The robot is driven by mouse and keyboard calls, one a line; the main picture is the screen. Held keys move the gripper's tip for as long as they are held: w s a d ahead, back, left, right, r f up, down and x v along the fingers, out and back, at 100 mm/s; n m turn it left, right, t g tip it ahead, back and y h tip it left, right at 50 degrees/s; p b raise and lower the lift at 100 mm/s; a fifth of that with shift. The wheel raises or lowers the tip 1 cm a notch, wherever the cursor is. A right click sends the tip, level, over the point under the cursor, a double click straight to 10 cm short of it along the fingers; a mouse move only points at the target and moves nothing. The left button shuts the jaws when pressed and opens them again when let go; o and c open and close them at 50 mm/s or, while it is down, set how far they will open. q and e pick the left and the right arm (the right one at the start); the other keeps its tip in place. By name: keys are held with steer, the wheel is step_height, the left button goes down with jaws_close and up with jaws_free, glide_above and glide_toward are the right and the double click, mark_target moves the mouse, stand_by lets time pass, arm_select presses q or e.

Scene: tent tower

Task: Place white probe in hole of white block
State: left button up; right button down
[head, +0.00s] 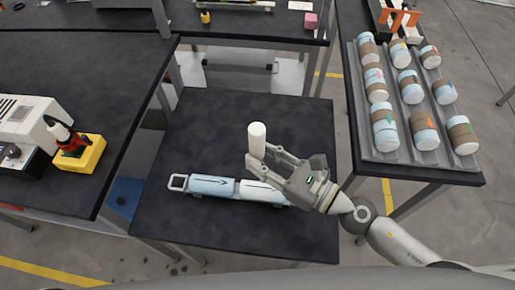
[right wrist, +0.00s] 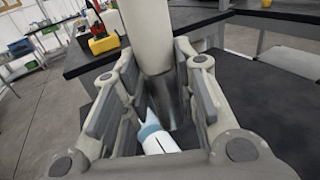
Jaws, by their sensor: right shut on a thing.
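The white probe (head: 257,140) is a plain pale cylinder, standing roughly upright in my right gripper (head: 268,160), whose fingers are shut on its lower part. In the right wrist view the probe (right wrist: 147,35) rises between the fingers. Below it on the table lies a long tube with light blue and white sections (head: 213,186); it also shows in the right wrist view (right wrist: 160,143). My left gripper is not in view.
The dark table (head: 190,125) is otherwise mostly clear. A grey tray (head: 359,105) with several white-and-brown cylinders is on the right table. On the left table are a yellow box (head: 93,153) and a white device (head: 32,118).

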steer(key=w+d+f+b, duration=0.1)
steer(key=w+f, duration=0.2)
steer(key=w+d+f+b, duration=0.1)
steer(key=w+f, duration=0.2)
steer(key=f, duration=0.1)
steer(key=w+d+f+b, duration=0.1)
steer(key=w+f, duration=0.3)
steer(key=shift+w+f, duration=0.1)
steer(key=shift+f, duration=0.15)
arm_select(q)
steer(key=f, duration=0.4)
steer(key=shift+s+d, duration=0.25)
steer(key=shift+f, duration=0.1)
arm_select(e)
steer(key=shift+f+b, duration=0.2)
steer(key=shift+b, duration=0.15)
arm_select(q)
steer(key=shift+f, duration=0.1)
arm_select(e)
steer(key=c, duration=1.1)
jaws_free()
steer(key=shift+c, duration=0.2)
steer(key=shift+r, duration=0.1)
